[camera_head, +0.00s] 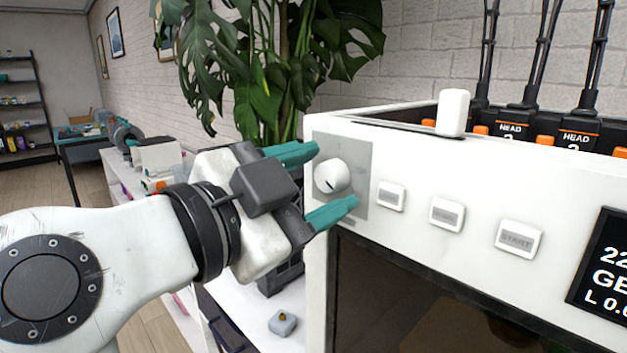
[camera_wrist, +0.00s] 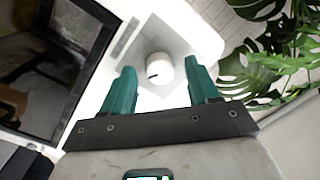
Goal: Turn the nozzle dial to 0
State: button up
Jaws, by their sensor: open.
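The nozzle dial (camera_head: 332,177) is a round white knob with a dark pointer mark, on a grey square plate at the left end of the white machine's front panel (camera_head: 420,180). In the head view its mark points to the lower left. Any scale numbers are too small to read. My gripper (camera_head: 338,176) is open, with one teal finger above the dial and one below it. In the wrist view the dial (camera_wrist: 159,68) sits between and beyond the two fingertips (camera_wrist: 160,68). I cannot tell whether either finger touches it.
Several white buttons run right of the dial, one marked START (camera_head: 518,239), then a dark display (camera_head: 603,265). A white upright block (camera_head: 453,112) stands on the machine's top edge. A leafy plant (camera_head: 270,60) is close behind my gripper. A small grey box (camera_head: 283,323) lies below.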

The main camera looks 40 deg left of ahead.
jog(key=c, duration=1)
jog(key=shift+c, duration=0.2)
